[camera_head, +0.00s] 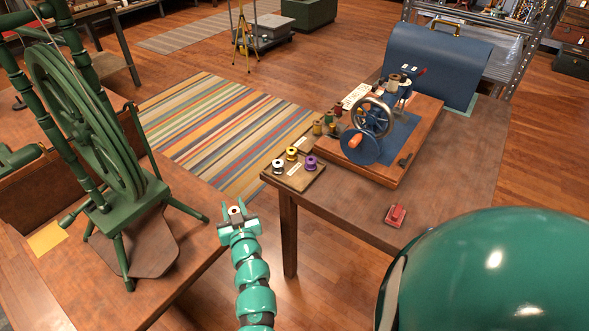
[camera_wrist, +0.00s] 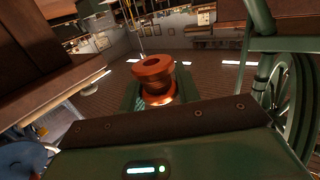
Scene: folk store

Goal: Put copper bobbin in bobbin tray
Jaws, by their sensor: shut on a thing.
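The copper bobbin (camera_wrist: 154,72), orange-brown with a wide flange, sits between the fingers of my gripper (camera_wrist: 158,90) in the wrist view. In the head view my gripper (camera_head: 238,217) is shut on this bobbin (camera_head: 236,210), which shows small at its tip. It is held in the air between the two tables, to the lower left of the sewing table's corner. A flat wooden tray (camera_head: 297,182), apparently the bobbin tray, lies at that corner with white, yellow and purple bobbins and a label on it. My gripper is apart from the tray.
A hand-cranked sewing machine (camera_head: 372,130) on a wooden base stands behind the tray, with more spools (camera_head: 318,128) beside it. A red object (camera_head: 396,214) lies nearer. A green spinning wheel (camera_head: 85,120) stands on the left table. A blue case (camera_head: 437,62) is at the back.

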